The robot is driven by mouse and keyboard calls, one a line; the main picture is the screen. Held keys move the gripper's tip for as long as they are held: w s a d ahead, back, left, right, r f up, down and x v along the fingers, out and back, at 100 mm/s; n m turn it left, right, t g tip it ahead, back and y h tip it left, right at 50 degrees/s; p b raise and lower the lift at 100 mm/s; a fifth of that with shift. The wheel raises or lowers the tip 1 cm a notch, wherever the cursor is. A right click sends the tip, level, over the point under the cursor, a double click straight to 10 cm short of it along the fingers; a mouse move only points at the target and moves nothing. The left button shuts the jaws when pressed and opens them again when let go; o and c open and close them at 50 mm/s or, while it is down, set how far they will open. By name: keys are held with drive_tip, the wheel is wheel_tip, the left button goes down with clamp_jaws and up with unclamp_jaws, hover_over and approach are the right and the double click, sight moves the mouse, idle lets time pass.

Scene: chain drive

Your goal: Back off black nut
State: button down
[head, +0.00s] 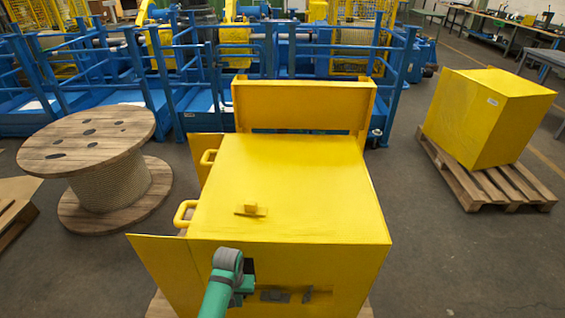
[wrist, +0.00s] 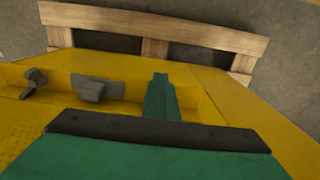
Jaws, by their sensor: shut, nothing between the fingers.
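A yellow machine housing (head: 285,190) stands in front of me. Its near side has an opening with dark grey parts: a blocky one (head: 272,296) and a smaller one (head: 307,297). In the wrist view, a blocky dark grey part (wrist: 96,90) sits in a yellow channel, with a knobbed dark part (wrist: 34,82) to its left. I cannot tell which, if either, is the black nut. My green gripper (wrist: 161,82) is shut and empty, to the right of the blocky part, apart from it in the picture. In the head view its fingertips are hidden.
Open yellow door panels (head: 165,268) stand at the left of the housing, and a wooden pallet (wrist: 150,30) lies beneath it. A wooden cable reel (head: 90,140) is at left and a yellow box (head: 490,110) on a pallet at right.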

drive_tip(key=shift+w+d, duration=0.2)
drive_tip(key=shift+d, duration=0.95)
drive_tip(key=shift+s, duration=0.1)
idle(0.4)
wheel_tip(320, 180, up, 6)
drive_tip(key=shift+s+d, duration=0.2)
drive_tip(key=shift+s, duration=0.1)
idle(0.5)
